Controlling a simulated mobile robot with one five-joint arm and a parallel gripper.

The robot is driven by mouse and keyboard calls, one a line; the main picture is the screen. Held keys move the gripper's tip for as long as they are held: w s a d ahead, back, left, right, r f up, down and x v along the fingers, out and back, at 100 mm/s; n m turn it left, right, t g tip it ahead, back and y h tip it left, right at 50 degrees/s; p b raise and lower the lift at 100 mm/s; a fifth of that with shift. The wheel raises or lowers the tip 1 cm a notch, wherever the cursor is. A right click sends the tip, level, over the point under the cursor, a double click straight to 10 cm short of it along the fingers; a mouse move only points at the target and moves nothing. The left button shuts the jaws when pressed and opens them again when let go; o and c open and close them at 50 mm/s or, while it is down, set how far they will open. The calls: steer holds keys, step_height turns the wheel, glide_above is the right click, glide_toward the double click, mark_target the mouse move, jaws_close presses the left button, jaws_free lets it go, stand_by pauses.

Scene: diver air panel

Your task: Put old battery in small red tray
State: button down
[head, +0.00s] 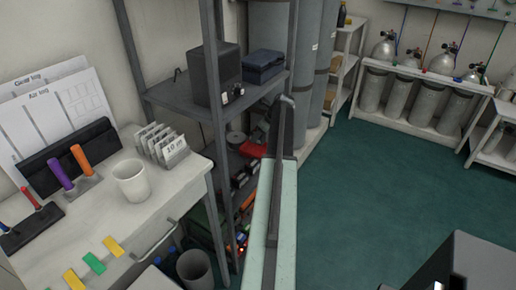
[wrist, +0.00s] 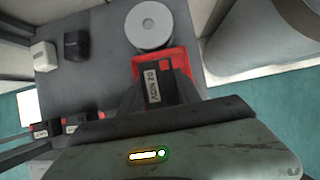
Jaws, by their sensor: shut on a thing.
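The old battery (wrist: 153,88) is a dark block with a white label reading "20 NOV" and a red patch at its top. My gripper (wrist: 172,88) is shut on it in the wrist view; the wrist housing hides its lower part. The small red tray (wrist: 179,57) lies directly behind and around the battery in that view, so the battery is over or in it; I cannot tell whether it touches the tray floor. In the head view the red tray (head: 254,149) shows on the middle shelf, partly behind my arm. My gripper and the held battery cannot be made out there.
A grey round disc (wrist: 150,24) sits just beyond the tray. Other dark labelled batteries (wrist: 76,123) stand at the left. A black box (wrist: 76,45) and a white box (wrist: 43,56) are farther back. A grey shelf post (head: 215,150) stands left of my arm.

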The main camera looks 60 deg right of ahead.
step_height(320, 180, down, 7)
steer(key=b, duration=0.6)
steer(key=shift+s+f, duration=0.15)
steer(key=shift+r, duration=0.2)
steer(key=shift+f, duration=0.15)
steer(key=c, duration=0.8)
jaws_free()
steer(key=shift+c, duration=0.2)
